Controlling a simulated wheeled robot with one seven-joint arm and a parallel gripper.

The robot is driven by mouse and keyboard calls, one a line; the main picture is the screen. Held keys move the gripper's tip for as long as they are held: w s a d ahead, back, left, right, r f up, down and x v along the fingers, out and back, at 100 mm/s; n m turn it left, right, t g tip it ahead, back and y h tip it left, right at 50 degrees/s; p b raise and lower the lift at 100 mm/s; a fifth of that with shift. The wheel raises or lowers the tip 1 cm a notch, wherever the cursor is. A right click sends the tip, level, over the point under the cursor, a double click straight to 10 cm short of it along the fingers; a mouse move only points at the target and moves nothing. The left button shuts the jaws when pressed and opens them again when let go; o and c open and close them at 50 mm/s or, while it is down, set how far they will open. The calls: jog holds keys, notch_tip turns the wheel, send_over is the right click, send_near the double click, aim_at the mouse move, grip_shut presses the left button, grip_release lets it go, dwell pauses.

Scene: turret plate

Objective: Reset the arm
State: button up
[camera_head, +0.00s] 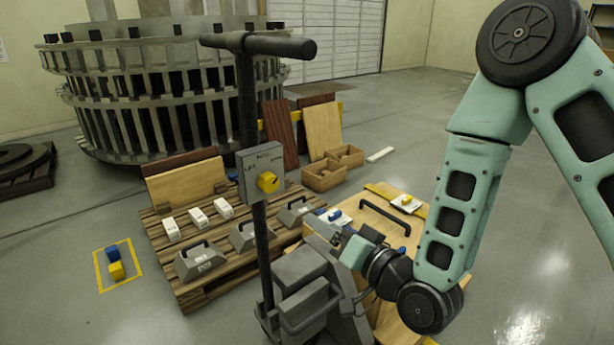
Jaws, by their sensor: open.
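My arm, teal with black joints, comes in from the upper right and bends down at its elbow. My gripper (322,228) is at the end of the arm, near the middle of the picture. It points left, over the right part of the scene, and is open. Its fingertips are small and partly lost against the grey machine behind and below them. I see nothing held in it.
A grey pallet truck-like machine (300,287) with a black T-handle (258,45) stands close in front. A wooden pallet (163,240) holds grey weights (200,262) and white blocks (198,218). A wooden board with a black handle (385,215) lies at right.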

jog(key=s+a+f+n+g+h, duration=0.2)
jog(key=s+n+g+h, duration=0.2)
jog(key=s+n+g, duration=0.3)
jog(key=s+d+r+n+g+h, duration=0.1)
jog(key=s+d+r+g+h, duration=0.25)
jog(key=s, duration=0.55)
jog(key=s+d+r+n+g+h, duration=0.15)
jog(key=s+d+g, duration=0.25)
jog(key=s, duration=0.4)
notch_tip(320, 180, up, 14)
jog(key=p, duration=1.4)
jog(key=shift+r+h, duration=0.2)
jog(key=shift+h, duration=0.2)
jog(key=shift+d+m, duration=0.1)
jog(key=shift+m, duration=0.15)
